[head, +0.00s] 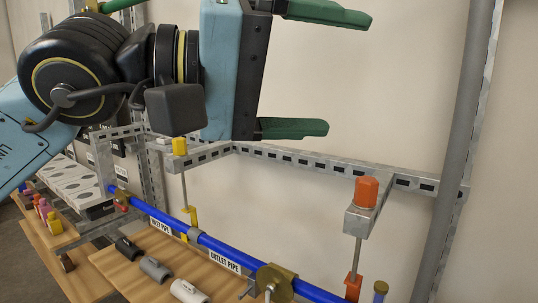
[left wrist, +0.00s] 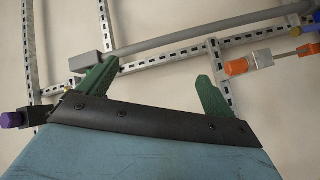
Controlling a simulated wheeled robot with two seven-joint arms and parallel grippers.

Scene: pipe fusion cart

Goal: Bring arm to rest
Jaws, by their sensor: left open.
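My left gripper (head: 318,70) comes in from the left in the head view, raised in front of the pale wall above the cart. Its two green fingers are wide apart with nothing between them. The left wrist view also shows the open green fingers (left wrist: 157,88), with wall and metal rails beyond them. My right gripper is in neither view.
Below is a wooden shelf (head: 135,275) with several fittings and a blue pipe (head: 225,250) labelled inlet and outlet. An orange-capped post (head: 366,192) and a yellow-capped post (head: 180,146) stand on slotted rails. A grey vertical pipe (head: 455,150) is at right.

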